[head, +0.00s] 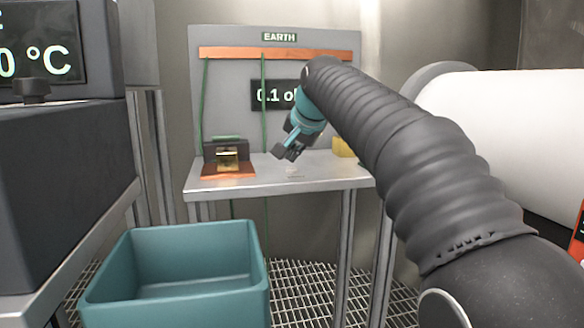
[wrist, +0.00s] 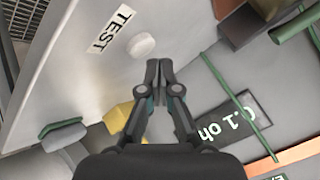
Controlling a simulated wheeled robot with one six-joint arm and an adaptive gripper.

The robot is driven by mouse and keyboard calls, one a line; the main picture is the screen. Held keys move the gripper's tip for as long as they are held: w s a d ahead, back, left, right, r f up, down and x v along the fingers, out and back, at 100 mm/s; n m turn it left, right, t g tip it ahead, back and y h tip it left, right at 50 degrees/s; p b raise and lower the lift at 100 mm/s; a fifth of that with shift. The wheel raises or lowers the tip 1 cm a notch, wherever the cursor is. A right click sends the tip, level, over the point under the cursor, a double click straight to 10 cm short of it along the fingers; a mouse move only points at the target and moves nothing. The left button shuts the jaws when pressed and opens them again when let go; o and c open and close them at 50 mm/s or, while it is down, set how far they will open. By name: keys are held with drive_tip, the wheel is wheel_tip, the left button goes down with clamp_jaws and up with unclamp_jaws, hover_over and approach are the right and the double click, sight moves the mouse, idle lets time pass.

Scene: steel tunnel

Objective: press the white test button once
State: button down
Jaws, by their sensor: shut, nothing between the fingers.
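The white test button (wrist: 141,45) is a small round white disc on the grey table top, beside a label reading TEST (wrist: 111,29) in the wrist view. In the head view the button (head: 291,169) shows small and pale near the table's middle. My gripper (wrist: 152,66) is shut and empty, its fingertips close to the button in the wrist picture. In the head view my gripper (head: 282,153) hangs over the table, just above the button. I cannot tell whether the tips touch it, but a gap seems to show.
The table (head: 225,188) stands against a panel marked EARTH (head: 279,37), with a display (head: 270,95) reading 0.1. A black and copper-coloured block (head: 228,160) sits left of the button, a yellow block (head: 344,147) right. A teal bin (head: 180,292) stands in front.

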sight(293, 169)
drive_tip(key=shift+r, duration=0.15)
wheel_tip(293, 169, up, 5)
drive_tip(key=p, duration=0.5)
idle(0.4)
drive_tip(key=s+d+f+n+g+h, duration=0.1)
drive_tip(key=s+d+f, duration=0.5)
drive_tip(key=s+f, duration=0.3)
drive_tip(key=s+d+f+n+g+h, duration=0.1)
drive_tip(key=s+d+f+n, duration=0.1)
drive_tip(key=s+d+f, duration=0.4)
drive_tip(key=s+d+f+n+g+h, duration=0.1)
drive_tip(key=s+d+f, duration=0.6)
drive_tip(key=s+f, duration=0.6)
drive_tip(key=s, duration=0.9)
drive_tip(key=shift+f+n, duration=0.3)
